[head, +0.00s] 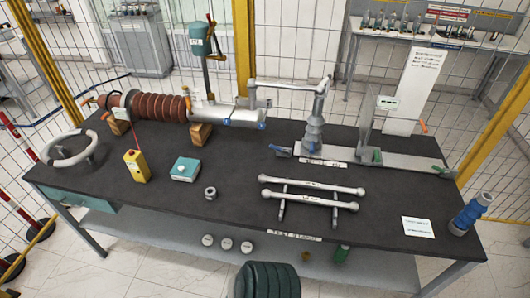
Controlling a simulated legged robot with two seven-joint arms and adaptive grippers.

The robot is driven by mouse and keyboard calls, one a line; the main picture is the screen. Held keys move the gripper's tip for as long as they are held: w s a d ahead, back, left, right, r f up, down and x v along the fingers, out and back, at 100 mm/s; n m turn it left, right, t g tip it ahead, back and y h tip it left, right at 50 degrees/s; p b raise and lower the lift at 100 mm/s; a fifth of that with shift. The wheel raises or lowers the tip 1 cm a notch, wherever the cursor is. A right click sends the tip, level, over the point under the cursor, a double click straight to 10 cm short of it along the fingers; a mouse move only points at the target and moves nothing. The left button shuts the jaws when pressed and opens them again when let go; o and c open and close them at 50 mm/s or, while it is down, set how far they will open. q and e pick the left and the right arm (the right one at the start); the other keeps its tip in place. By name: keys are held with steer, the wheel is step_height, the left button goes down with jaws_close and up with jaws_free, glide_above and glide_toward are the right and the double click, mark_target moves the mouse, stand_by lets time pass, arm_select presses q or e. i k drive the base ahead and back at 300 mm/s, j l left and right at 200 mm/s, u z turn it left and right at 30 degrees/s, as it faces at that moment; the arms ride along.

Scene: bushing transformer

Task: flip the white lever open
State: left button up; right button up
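A pale grey-white lever (290,85) runs roughly level above the back of the dark table. Its right end meets a bent arm on top of a grey ribbed insulator post (314,132). Its left end is by the metal end of the brown ribbed bushing (158,107), where it turns down toward the metal cylinder (228,112). Whether it touches there is too small to tell. Neither of my grippers is in view.
A dark green ribbed shape (268,280) shows at the bottom edge.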

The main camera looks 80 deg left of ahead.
mark_target(329, 77)
steer(key=j+u, duration=0.1)
steer(key=u, duration=0.8)
steer(key=i+j+u, duration=0.1)
steer(key=u, duration=0.8)
steer(key=i+u, duration=0.1)
steer(key=u, duration=0.35)
steer(key=i+j+u, duration=0.2)
steer(key=i, duration=0.15)
steer(key=l, duration=0.1)
